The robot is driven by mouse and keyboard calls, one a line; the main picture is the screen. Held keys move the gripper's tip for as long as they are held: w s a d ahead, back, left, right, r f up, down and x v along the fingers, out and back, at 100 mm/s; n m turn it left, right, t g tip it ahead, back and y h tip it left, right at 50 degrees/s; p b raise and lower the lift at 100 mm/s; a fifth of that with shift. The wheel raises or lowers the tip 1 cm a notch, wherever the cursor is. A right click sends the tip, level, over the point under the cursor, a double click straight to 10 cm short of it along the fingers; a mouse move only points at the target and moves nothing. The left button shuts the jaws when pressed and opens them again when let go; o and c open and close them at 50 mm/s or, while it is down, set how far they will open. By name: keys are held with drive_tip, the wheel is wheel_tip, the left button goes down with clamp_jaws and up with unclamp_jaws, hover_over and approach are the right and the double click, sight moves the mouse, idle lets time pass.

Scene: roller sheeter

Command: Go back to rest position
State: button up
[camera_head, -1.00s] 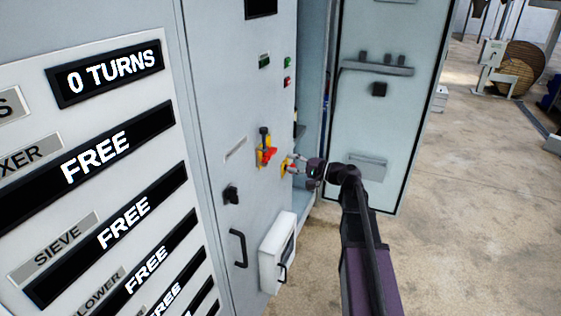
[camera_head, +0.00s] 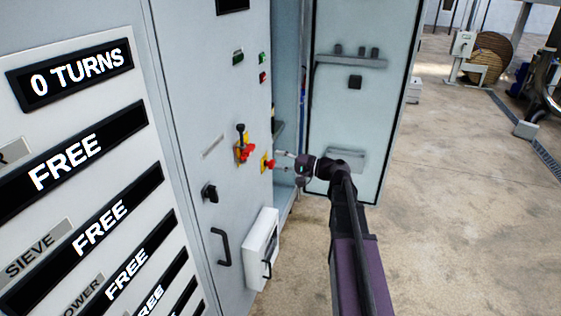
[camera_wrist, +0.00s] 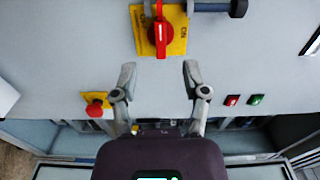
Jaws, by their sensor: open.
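My gripper (camera_head: 285,161) is in front of the grey control cabinet (camera_head: 190,110), beside the red emergency button on its yellow plate (camera_head: 267,163). In the wrist view my gripper (camera_wrist: 158,75) is open, with its two fingers apart and nothing between them. A red rotary switch on a yellow plate (camera_wrist: 160,35) lies beyond the fingertips, and the red emergency button (camera_wrist: 95,106) lies left of the left finger. The rotary switch also shows in the head view (camera_head: 244,150). Whether a finger touches the cabinet cannot be told.
An open cabinet door (camera_head: 360,110) stands behind my gripper. A white box (camera_head: 261,248) and a black handle (camera_head: 221,247) stick out below. A display panel (camera_head: 75,150) fills the left. Bare floor (camera_head: 450,220) lies to the right, with a cable drum (camera_head: 490,55) farther back.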

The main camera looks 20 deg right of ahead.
drive_tip(key=shift+a, duration=0.1)
drive_tip(key=s+a+f+n+g+h, duration=0.45)
drive_tip(key=s+a+f+g, duration=0.25)
drive_tip(key=s+a+f, duration=0.4)
drive_tip(key=s+d+f+n+g+h, duration=0.2)
drive_tip(key=s+d+f+g+h, duration=0.1)
drive_tip(key=s+f+h, duration=0.4)
drive_tip(key=s+h, duration=0.2)
drive_tip(key=h, duration=0.1)
drive_tip(key=shift+f+g, duration=0.3)
drive_tip(key=shift+n, duration=0.25)
idle(1.7)
